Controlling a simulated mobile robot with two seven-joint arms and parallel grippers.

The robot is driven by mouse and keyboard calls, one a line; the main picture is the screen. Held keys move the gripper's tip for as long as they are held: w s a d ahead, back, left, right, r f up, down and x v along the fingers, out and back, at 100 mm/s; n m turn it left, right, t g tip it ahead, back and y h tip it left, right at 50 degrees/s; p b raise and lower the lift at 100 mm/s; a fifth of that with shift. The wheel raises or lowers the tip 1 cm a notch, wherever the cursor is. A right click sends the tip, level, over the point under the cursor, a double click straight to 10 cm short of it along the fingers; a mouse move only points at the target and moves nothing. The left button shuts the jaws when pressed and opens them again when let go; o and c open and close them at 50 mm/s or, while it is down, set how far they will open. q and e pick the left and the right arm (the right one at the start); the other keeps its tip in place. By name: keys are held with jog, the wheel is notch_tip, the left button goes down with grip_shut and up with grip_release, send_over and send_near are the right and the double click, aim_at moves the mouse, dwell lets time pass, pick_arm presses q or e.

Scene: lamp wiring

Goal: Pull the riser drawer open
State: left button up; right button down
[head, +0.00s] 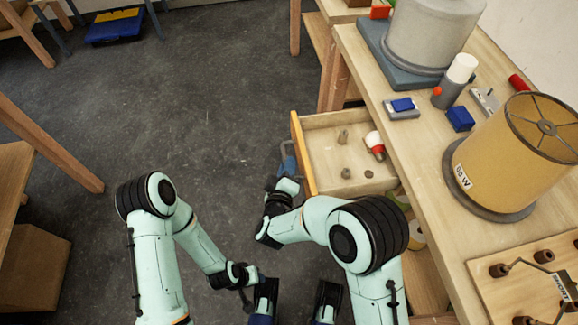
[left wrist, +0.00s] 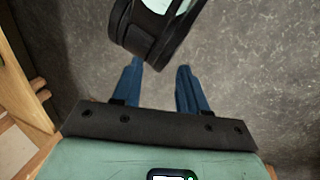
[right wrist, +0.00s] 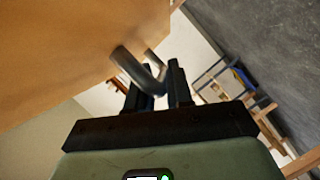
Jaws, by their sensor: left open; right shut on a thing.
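The riser drawer (head: 307,152) stands pulled out from the workbench in the head view, its inside showing. In the right wrist view, its wooden front (right wrist: 70,60) fills the upper left, with a grey bar handle (right wrist: 132,70). My right gripper (right wrist: 160,72) is shut on this handle. In the head view my right gripper (head: 288,158) is at the drawer's front, partly hidden by my arm. My left gripper (left wrist: 159,66) is open and empty over the grey floor.
The drawer holds a red-and-white bulb (head: 374,145) and several small parts. The workbench (head: 430,160) carries a tan lampshade (head: 515,150), a grey shade (head: 430,35), a white-topped bottle (head: 460,70) and blue blocks. The floor (head: 220,100) left of the drawer is clear.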

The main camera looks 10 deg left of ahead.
jog(key=shift+f, duration=0.2)
jog(key=c, duration=1.1)
grip_release()
jog(key=shift+r, duration=0.1)
pick_arm(q)
jog(key=shift+g+h, duration=0.3)
jog(key=shift+g, duration=0.3)
jog(key=s+r, duration=0.1)
jog(key=s+d+p, duration=0.1)
jog(key=s+r+p, duration=0.1)
jog(key=shift+s+d+r, duration=0.2)
jog(key=shift+d+r, duration=0.1)
jog(key=shift+r, duration=0.05)
pick_arm(e)
jog(key=v, duration=1.3)
jog(key=shift+s+r, duration=0.1)
jog(key=shift+s, duration=0.1)
